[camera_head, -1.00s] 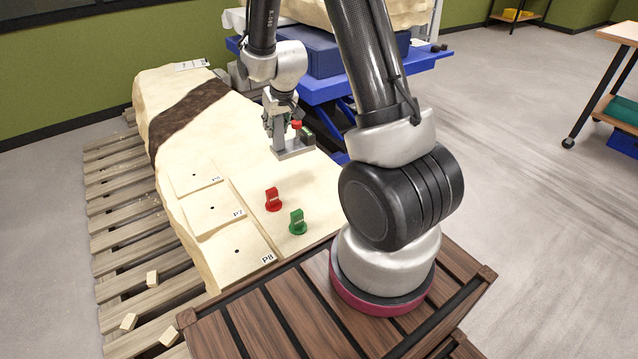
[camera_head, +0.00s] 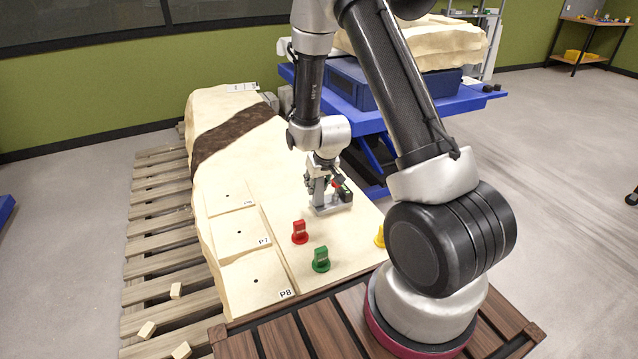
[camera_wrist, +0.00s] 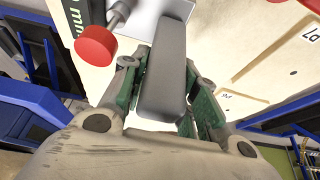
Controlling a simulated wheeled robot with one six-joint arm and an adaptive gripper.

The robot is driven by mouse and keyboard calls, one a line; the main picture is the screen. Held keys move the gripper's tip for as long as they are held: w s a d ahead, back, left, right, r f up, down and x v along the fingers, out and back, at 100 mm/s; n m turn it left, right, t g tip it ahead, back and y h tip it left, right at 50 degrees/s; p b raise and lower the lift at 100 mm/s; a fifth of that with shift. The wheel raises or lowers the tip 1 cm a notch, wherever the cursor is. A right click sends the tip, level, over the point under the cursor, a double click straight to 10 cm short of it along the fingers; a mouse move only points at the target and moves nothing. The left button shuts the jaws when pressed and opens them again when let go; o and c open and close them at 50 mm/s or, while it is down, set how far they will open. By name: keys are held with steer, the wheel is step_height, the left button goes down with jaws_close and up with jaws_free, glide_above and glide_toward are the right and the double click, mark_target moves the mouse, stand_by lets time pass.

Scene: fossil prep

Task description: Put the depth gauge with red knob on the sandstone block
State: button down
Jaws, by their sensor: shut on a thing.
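The depth gauge has a grey foot (camera_head: 332,207) and a red knob (camera_head: 336,183). In the wrist view its grey upright body (camera_wrist: 165,80) is between the green-sided fingers, with the red knob (camera_wrist: 96,45) to the left. My gripper (camera_head: 320,187) is shut on the gauge and holds it upright. The cream sandstone block (camera_head: 235,176) with a dark brown band lies below. The foot appears at or just above the block's top; I cannot tell whether they touch. The fingers hide part of the gauge.
A red marker (camera_head: 300,232), a green marker (camera_head: 321,260) and a partly hidden yellow marker (camera_head: 379,237) stand nearer on the block. Panels labelled P7 (camera_head: 238,233) and P8 (camera_head: 254,284) lie left. A blue lift table (camera_head: 368,122) stands behind.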

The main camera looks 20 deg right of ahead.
steer(key=shift+f, duration=0.2)
steer(key=shift+f, duration=0.1)
steer(key=c, duration=1.1)
jaws_free()
